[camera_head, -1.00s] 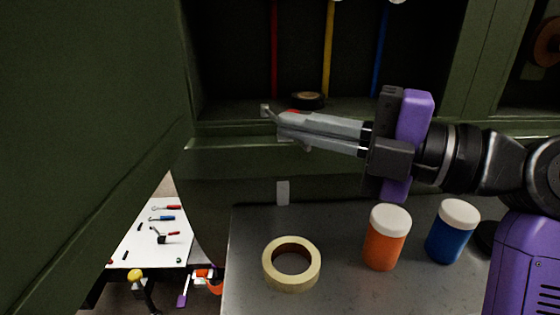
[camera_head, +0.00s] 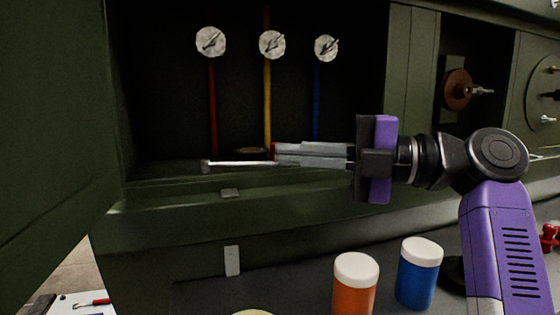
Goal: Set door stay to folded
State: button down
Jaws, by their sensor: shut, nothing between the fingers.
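The door stay (camera_head: 238,163) appears as a thin pale rod with a small block at its left end. It lies roughly level along the lower edge of the dark green bay opening, and its right end is hidden at my fingertips. My gripper (camera_head: 277,154) comes in from the right with its fingers shut and empty. The fingertips are beside the right end of the rod; I cannot tell whether they touch it. The open green door (camera_head: 50,175) fills the left side.
An orange jar (camera_head: 355,285) and a blue jar (camera_head: 418,275) stand on the grey surface below. A pale tape ring (camera_head: 253,312) is at the bottom edge.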

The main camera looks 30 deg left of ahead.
jog(key=shift+w+a, duration=0.25)
jog(key=shift+w, duration=0.15)
dwell(0.3)
jog(key=v, duration=0.7)
jog(key=shift+w+d, duration=0.2)
jog(key=shift+d, duration=0.15)
